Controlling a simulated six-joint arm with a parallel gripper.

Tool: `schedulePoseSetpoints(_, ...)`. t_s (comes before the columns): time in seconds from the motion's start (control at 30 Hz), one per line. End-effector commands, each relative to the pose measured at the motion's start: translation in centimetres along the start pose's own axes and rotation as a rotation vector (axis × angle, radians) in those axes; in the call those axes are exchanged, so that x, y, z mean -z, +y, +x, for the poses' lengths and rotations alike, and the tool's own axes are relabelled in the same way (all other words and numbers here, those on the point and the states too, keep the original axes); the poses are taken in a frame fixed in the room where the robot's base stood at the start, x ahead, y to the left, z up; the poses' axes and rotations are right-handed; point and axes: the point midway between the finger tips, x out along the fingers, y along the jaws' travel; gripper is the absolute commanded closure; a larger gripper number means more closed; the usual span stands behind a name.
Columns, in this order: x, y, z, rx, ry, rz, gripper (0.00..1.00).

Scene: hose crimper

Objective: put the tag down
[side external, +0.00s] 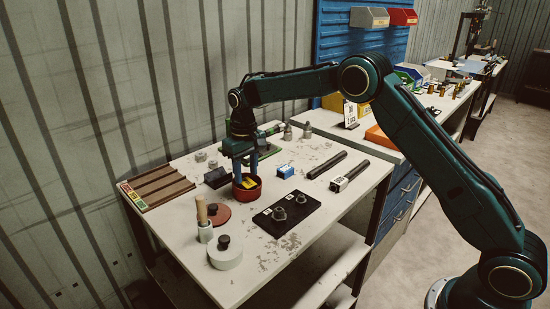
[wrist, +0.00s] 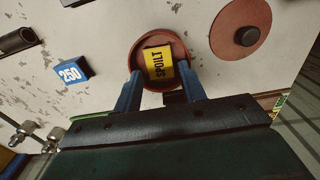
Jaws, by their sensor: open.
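The yellow tag (wrist: 158,67), marked "SPOILT", lies in a round red-brown dish (wrist: 184,47). In the side view the tag (side external: 248,183) shows as a yellow patch inside the dish (side external: 254,194), below my gripper (side external: 247,177). My gripper (wrist: 160,85) is open, its two blue fingers standing apart on either side of the tag at the dish's near rim. I cannot tell whether either finger touches the dish.
A blue block marked 250 (wrist: 72,72) stands beside the dish. A red disc with a dark knob (wrist: 240,27) lies on the other side. A black plate with fittings (side external: 287,214), dark rods (side external: 327,165) and a slotted wooden rack (side external: 157,186) share the table.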

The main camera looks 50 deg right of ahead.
Motion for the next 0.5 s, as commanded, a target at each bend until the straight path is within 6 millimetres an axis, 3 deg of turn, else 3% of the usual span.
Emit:
schedulePoseSetpoints(0.3,0.1,0.0,-5.3,0.000,0.003,0.000,0.59)
schedulePoseSetpoints(0.5,0.1,0.0,-7.8,0.000,0.001,0.000,0.59)
